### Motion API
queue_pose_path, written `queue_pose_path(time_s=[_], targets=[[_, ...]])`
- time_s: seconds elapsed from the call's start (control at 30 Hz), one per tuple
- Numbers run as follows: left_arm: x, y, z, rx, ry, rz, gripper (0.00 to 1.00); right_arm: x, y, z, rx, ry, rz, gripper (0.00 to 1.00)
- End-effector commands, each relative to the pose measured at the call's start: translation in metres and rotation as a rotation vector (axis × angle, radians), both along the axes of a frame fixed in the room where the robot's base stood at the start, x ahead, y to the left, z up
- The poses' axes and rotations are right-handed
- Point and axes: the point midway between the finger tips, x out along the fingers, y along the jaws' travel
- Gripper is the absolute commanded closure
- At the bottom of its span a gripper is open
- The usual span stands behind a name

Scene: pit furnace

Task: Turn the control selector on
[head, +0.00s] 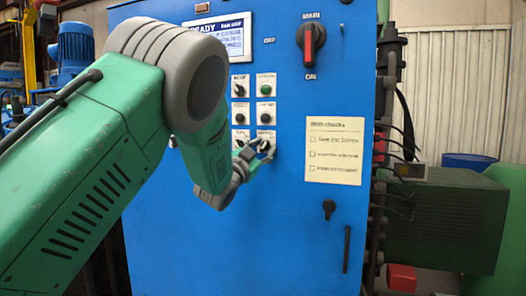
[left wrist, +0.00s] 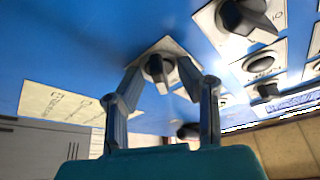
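A blue control cabinet (head: 290,200) fills the middle of the head view. Its small panel has several knobs and buttons, with labels too small to read. My left gripper (head: 252,153) is at the lower right knob, which is partly hidden by the fingers. In the left wrist view that black selector knob (left wrist: 158,70) sits on a pale plate. The two fingers of my left gripper (left wrist: 160,75) are apart, one on each side of the knob, with small gaps seeming to show. I cannot tell which knob is labelled control. My right gripper is not in view.
A main switch (head: 312,48) with a red handle is at the upper right of the cabinet. A lit screen (head: 228,35) is at the top. A paper checklist (head: 335,150) is right of the knob. A black latch (head: 328,208) sticks out below it.

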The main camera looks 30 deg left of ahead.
Motion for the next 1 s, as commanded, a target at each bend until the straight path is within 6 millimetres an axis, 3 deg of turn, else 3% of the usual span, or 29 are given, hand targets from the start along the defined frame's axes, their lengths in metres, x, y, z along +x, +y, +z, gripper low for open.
queue_pose_path(time_s=[0.33, 0.7, 1.0], targets=[[-0.011, 0.0, -0.006, -0.003, 0.006, 0.002, 0.69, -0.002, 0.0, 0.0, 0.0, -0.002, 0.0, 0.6], [-0.081, -0.001, -0.032, -0.003, 0.006, 0.002, 0.69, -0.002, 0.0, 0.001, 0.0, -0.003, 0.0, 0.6], [-0.11, -0.003, -0.043, -0.001, 0.004, 0.0, 0.69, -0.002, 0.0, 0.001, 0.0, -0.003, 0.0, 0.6]])
